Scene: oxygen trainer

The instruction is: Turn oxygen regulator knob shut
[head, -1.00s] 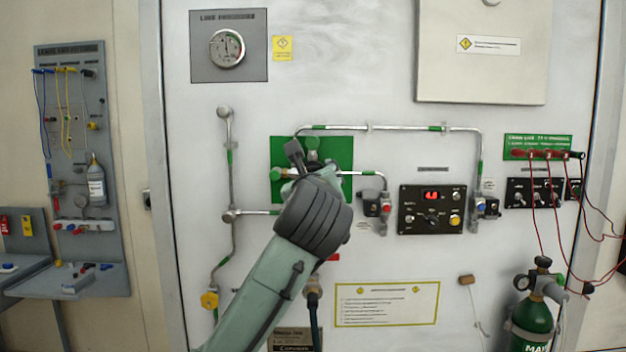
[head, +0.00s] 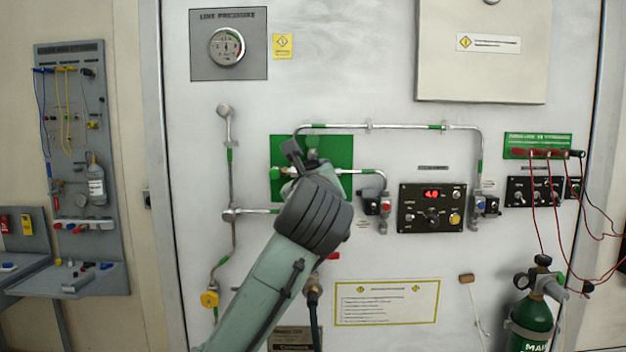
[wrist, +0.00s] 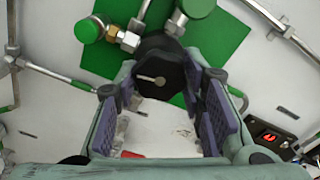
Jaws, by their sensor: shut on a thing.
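The regulator knob (wrist: 160,70) is black and many-sided, with a pale pointer mark on its face. It sits in front of the green panel (wrist: 222,52). My gripper (wrist: 161,82) is shut on the knob, with a purple-padded finger on each side of it. In the head view my wrist covers the knob, and the green panel (head: 340,148) shows around it. The exact turn of the knob is hard to read.
Green round caps (wrist: 88,30) and metal pipes surround the knob closely. A control box with a red display (head: 431,208) is to the right. A pressure gauge (head: 227,46) is above. A green cylinder (head: 532,322) stands at lower right.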

